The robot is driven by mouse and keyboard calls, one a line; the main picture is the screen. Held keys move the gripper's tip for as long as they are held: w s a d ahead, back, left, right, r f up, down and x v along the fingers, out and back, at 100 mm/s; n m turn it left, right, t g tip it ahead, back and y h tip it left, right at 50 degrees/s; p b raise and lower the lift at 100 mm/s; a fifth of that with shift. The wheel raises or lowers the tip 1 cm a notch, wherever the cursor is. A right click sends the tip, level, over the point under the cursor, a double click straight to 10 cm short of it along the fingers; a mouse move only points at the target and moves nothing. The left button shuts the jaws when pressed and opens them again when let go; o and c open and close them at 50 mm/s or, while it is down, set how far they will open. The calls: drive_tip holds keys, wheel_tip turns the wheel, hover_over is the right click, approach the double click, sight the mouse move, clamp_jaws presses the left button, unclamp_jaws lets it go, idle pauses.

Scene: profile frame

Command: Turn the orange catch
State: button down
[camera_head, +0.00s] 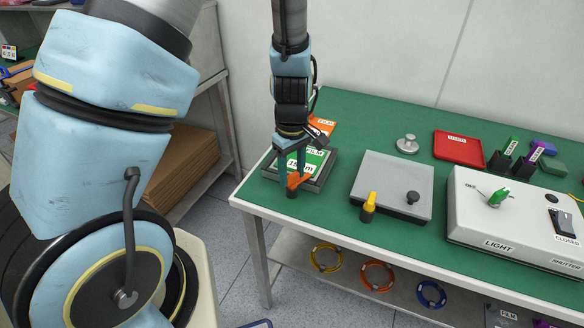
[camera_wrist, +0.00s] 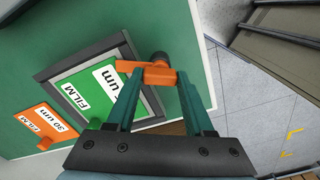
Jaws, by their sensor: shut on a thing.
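The orange catch (camera_wrist: 158,74) sits at the edge of a dark frame (camera_wrist: 45,75) that holds a green film sheet labelled in um. In the wrist view the catch lies between my gripper's (camera_wrist: 160,78) two green fingers, which are shut on it. A black round knob or pivot stands at its outer end. In the head view the catch (camera_head: 296,181) is at the frame's front corner, partly hidden by my gripper (camera_head: 294,172), which reaches down from above. The catch's arm reaches over the frame's rim.
An orange film card (camera_wrist: 47,125) lies beside the frame. Right of it stand a grey box (camera_head: 385,185) with a yellow catch (camera_head: 369,203), a metal weight (camera_head: 407,144), a red tray (camera_head: 459,148) and a light and shutter box (camera_head: 520,225). The green table's left edge is near.

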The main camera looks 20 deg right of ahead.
sight(291, 175)
drive_tip(key=n+p, duration=0.2)
drive_tip(key=n, duration=0.3)
drive_tip(key=shift+r, duration=0.1)
drive_tip(key=shift+n+p, duration=0.3)
idle(0.4)
drive_tip(key=shift+c, duration=1.4)
unclamp_jaws()
wheel_tip(291, 175, up, 11)
drive_tip(key=shift+a, duration=0.1)
